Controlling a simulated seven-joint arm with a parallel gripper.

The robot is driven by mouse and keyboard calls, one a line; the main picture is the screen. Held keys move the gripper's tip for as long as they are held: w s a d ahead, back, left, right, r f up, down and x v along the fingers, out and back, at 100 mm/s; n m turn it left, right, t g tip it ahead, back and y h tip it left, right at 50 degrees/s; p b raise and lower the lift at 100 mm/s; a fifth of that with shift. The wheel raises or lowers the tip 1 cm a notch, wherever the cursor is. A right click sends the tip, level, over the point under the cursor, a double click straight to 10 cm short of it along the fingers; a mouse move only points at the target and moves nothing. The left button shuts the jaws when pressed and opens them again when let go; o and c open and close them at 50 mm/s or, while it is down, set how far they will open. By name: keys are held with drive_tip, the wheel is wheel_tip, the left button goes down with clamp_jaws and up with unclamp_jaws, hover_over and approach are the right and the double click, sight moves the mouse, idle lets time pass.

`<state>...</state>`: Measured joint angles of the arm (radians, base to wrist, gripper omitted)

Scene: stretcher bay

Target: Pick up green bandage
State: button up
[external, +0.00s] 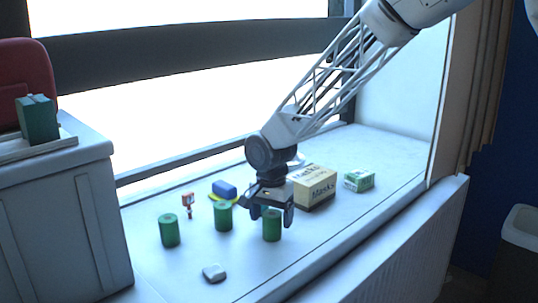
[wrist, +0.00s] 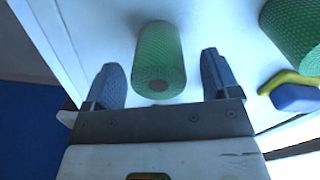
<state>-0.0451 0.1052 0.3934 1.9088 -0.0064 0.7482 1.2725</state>
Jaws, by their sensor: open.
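Several green bandage rolls stand upright on the white sill. One green bandage (external: 272,226) is under my gripper (external: 268,215), at the right of the group. In the wrist view this green bandage (wrist: 160,62) lies between the two fingertips of my gripper (wrist: 160,78), with a gap on each side. My gripper is open and points down. A second green bandage (external: 223,217) stands just left of my gripper; it also shows at the right of the wrist view (wrist: 296,30). A third green bandage (external: 169,231) stands further left.
A masks box (external: 314,187) and a small green-white box (external: 359,181) stand right of my gripper. A blue and yellow object (external: 224,190) and a small red item (external: 188,203) lie behind the rolls. A pale block (external: 214,272) lies in front. A grey cabinet (external: 60,215) borders the left.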

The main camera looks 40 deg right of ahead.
drive_tip(key=shift+f, duration=1.45)
drive_tip(key=c, duration=1)
drive_tip(key=shift+r, duration=0.15)
drive_tip(key=shift+r, duration=0.5)
drive_tip(key=shift+c, duration=0.2)
drive_tip(key=shift+s+r, duration=0.2)
drive_tip(key=shift+r, duration=0.4)
drive_tip(key=shift+s+r, duration=0.15)
drive_tip(key=shift+r, duration=0.45)
drive_tip(key=s+r, duration=0.1)
drive_tip(key=s, duration=1.4)
drive_tip(key=shift+s+d+r, duration=0.15)
drive_tip(key=shift+d+r, duration=0.05)
drive_tip(key=shift+d, duration=0.15)
